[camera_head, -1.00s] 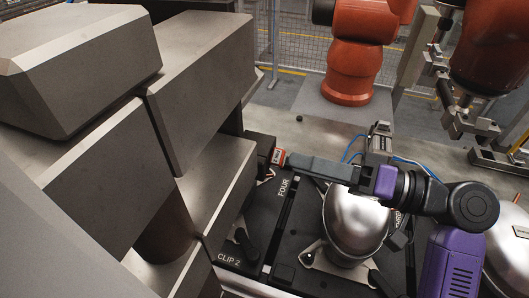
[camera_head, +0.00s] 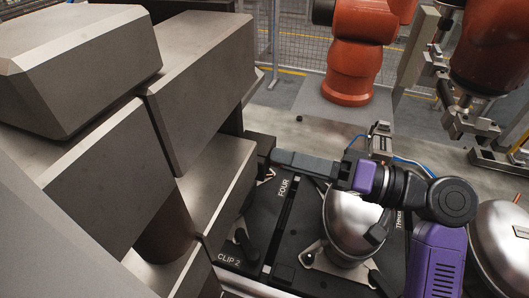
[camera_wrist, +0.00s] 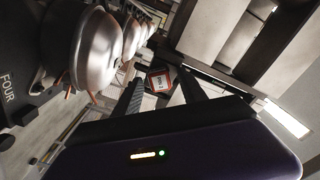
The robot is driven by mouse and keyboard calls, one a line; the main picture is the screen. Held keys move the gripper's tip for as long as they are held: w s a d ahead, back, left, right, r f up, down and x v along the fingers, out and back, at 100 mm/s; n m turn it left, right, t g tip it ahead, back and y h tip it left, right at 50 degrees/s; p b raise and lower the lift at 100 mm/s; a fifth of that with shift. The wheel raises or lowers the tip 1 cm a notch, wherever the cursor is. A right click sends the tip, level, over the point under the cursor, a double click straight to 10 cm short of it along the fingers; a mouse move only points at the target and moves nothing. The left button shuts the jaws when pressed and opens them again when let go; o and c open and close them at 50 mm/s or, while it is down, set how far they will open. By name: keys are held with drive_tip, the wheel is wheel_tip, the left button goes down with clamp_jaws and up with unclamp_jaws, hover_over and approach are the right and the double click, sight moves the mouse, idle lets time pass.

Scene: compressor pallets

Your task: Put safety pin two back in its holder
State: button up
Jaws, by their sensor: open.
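A red-and-white labelled block (camera_wrist: 158,82), which may be the safety pin's tag, shows between my finger ends in the wrist view. I cannot read its label for certain. My gripper (camera_head: 277,158) reaches left over the black pallet plate in the head view, its grey fingers level beside the large grey blocks. It also shows in the wrist view (camera_wrist: 160,90), with its two dark fingers apart. I cannot tell whether either finger touches the block. In the head view the block is hidden by my fingers. I cannot make out the pin's holder.
The black pallet plate (camera_head: 245,215) bears "FOUR" and "CLIP 2" lettering and a silver compressor dome (camera_head: 350,225) under my arm. Large grey blocks (camera_head: 205,85) stand close on the left. Orange robot arms (camera_head: 352,72) stand behind. Open floor lies beyond the plate.

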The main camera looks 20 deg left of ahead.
drive_tip(key=shift+c, duration=0.4)
clamp_jaws()
drive_tip(key=shift+d, duration=0.1)
idle(1.4)
drive_tip(key=shift+s+d, duration=0.15)
drive_tip(key=shift+d, duration=2.7)
drive_tip(key=shift+d, duration=0.15)
drive_tip(key=shift+d, duration=2.85)
drive_tip(key=shift+s, duration=0.1)
